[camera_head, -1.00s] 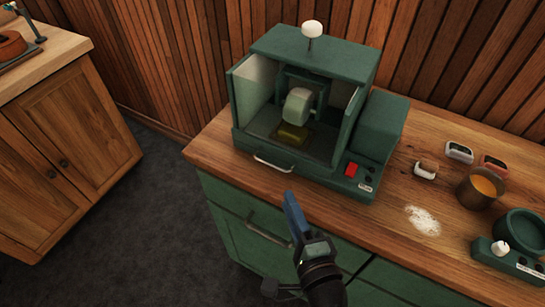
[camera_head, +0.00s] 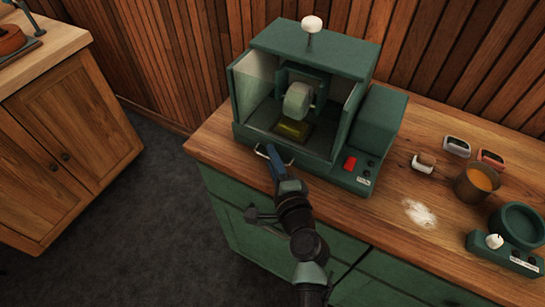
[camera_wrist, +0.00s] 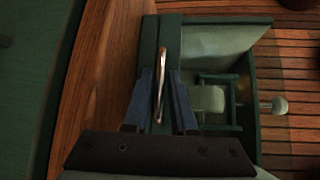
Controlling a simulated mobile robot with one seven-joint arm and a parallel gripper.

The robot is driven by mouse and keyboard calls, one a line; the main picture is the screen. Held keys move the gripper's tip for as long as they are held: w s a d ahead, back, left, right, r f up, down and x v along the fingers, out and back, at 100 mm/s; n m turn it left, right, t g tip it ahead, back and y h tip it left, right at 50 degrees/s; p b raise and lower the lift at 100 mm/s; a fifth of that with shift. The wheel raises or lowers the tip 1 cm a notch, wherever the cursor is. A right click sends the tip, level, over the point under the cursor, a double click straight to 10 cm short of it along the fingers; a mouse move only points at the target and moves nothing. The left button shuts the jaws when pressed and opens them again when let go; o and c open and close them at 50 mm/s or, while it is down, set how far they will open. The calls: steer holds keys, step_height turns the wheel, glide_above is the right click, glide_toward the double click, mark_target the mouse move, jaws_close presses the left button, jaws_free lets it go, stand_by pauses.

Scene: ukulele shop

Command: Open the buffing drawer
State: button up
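The green buffing machine (camera_head: 305,45) stands on the wooden counter, with a buffing wheel (camera_head: 297,102) inside its open-fronted box. The buffing drawer (camera_head: 243,135) is the low green front at its base and looks closed. Its metal handle (camera_head: 287,161) is partly hidden by my gripper (camera_head: 270,150). In the wrist view the handle (camera_wrist: 161,72) runs lengthwise between the two blue fingers of my gripper (camera_wrist: 161,85). The fingers are apart, one on each side of the handle, with gaps showing.
A red switch (camera_head: 350,163) sits on the machine's right base. An orange-filled cup (camera_head: 478,184), white powder (camera_head: 419,213) and a small green device (camera_head: 503,254) lie to the right. Green cabinet fronts (camera_head: 226,215) stand below the counter edge. Dark floor lies open at left.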

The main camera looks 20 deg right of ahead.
jaws_close()
stand_by(1.4)
